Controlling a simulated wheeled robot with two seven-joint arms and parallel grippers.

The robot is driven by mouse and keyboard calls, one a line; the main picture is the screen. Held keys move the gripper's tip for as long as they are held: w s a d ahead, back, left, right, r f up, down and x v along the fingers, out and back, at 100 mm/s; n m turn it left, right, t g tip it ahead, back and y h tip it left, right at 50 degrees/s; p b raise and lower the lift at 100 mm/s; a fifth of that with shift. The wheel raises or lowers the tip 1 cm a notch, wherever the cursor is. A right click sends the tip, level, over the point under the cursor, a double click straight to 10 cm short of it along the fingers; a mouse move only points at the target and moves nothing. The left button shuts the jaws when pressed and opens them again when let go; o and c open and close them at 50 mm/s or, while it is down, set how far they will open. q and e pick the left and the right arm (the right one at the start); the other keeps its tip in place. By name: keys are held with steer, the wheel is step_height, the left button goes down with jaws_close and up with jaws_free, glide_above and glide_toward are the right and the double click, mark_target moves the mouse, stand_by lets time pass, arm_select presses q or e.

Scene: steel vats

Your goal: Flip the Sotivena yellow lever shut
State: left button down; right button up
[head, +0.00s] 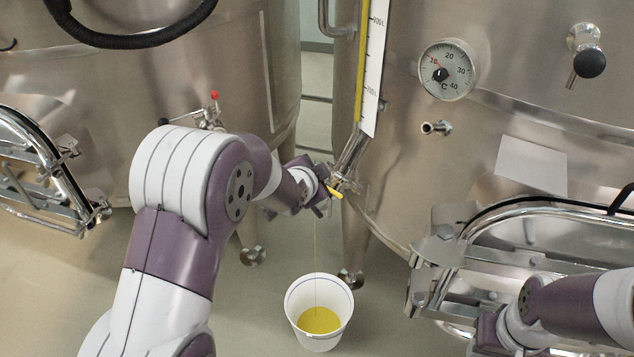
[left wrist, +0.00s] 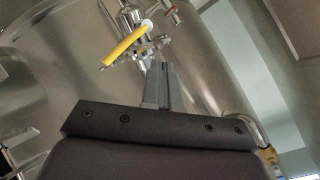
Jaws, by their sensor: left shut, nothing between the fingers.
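The yellow lever (head: 335,193) sits on a small steel valve (head: 345,178) low on the right-hand vat. A thin yellow stream falls from there into a white bucket (head: 318,338) holding yellow liquid. My left gripper (head: 323,190) is right beside the lever, partly hiding the valve. In the left wrist view the lever (left wrist: 126,46) slants down to the left from the valve (left wrist: 140,22). My left gripper (left wrist: 160,72) is shut and empty, its tips just below and right of the lever; I cannot tell whether they touch. My right gripper (head: 488,332) is at lower right, jaws unclear.
The right vat (head: 480,130) carries a sight gauge (head: 372,70), a dial thermometer (head: 447,70) and a black-knobbed fitting (head: 588,62). A left vat (head: 90,90) has a red-tipped valve (head: 213,97). A steel hatch frame (head: 440,250) is near my right arm. The floor around the bucket is clear.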

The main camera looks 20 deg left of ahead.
arm_select(q)
steer(key=v, duration=0.9)
steer(key=shift+s+r+b, duration=0.25)
steer(key=shift+r+b, duration=0.05)
steer(key=shift+r, duration=0.05)
